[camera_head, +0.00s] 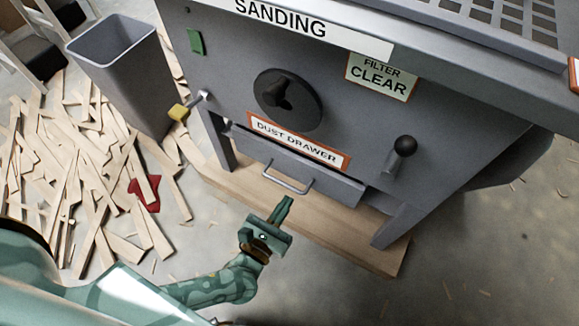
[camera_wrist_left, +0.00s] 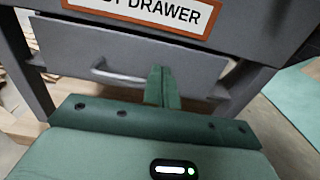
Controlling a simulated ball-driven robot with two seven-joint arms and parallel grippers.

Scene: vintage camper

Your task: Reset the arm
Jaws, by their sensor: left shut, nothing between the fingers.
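My left arm comes in from the lower left of the head view. Its green left gripper (camera_head: 286,203) is shut and empty, just in front of the dust drawer (camera_head: 333,184) of the grey sanding machine (camera_head: 225,70). The left wrist view shows the closed fingers (camera_wrist_left: 162,80) together, to the right of the handle (camera_wrist_left: 112,76). Whether they touch the drawer front I cannot tell. My right gripper is not in view.
The machine stands on a wooden board (camera_head: 385,258). A grey bin (camera_head: 122,70) and scattered wood strips (camera_head: 85,150) lie to the left, with a red scrap (camera_head: 146,194). Floor at lower right is mostly clear.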

